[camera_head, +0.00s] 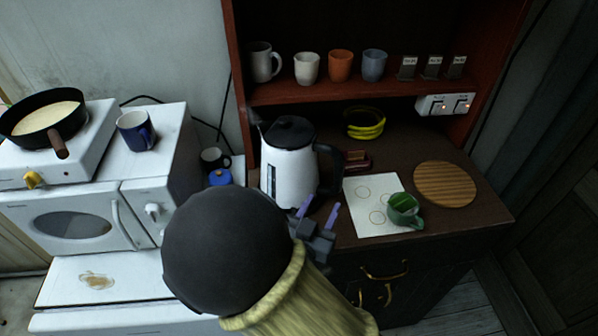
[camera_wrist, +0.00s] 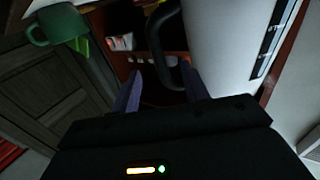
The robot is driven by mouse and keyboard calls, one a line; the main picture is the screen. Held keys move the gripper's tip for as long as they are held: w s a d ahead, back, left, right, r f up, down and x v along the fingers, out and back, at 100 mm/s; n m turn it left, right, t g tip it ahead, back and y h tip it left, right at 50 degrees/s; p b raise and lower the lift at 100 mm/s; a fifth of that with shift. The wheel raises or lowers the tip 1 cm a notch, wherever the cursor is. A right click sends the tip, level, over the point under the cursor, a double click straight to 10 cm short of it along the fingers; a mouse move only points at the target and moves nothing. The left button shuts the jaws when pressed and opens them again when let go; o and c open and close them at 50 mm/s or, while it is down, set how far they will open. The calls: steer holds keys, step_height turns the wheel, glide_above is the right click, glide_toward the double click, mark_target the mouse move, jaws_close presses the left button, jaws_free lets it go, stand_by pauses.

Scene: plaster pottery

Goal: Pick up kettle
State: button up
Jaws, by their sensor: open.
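The kettle (camera_head: 289,168) is white with a black lid and a black handle on its right side. It stands upright on the dark cabinet top. My gripper (camera_head: 320,210) is at the lower right of the kettle, with its two purple fingers apart. In the wrist view the kettle body (camera_wrist: 225,45) fills the upper right, and its dark handle (camera_wrist: 168,45) shows ahead of my open fingers (camera_wrist: 160,90). The lower end of the handle appears near or between the fingertips; whether they touch it I cannot tell. My arm hides part of the cabinet front.
A green cup (camera_head: 403,208) sits on a white sheet (camera_head: 361,192) right of my gripper. Several mugs line the shelf (camera_head: 325,91) above. A white oven (camera_head: 80,225) stands left.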

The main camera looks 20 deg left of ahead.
mark_target(337, 181)
steer(key=w+p, duration=0.1)
steer(key=w, duration=0.4)
steer(key=shift+w+d+r, duration=0.1)
steer(key=shift+w+r, duration=0.05)
steer(key=shift+w, duration=0.15)
steer(key=w+p, duration=0.2)
steer(key=w, duration=0.1)
steer(key=shift+w+d+r, duration=0.1)
steer(key=shift+w+d, duration=0.1)
steer(key=shift+w, duration=0.55)
steer(key=shift+c, duration=0.3)
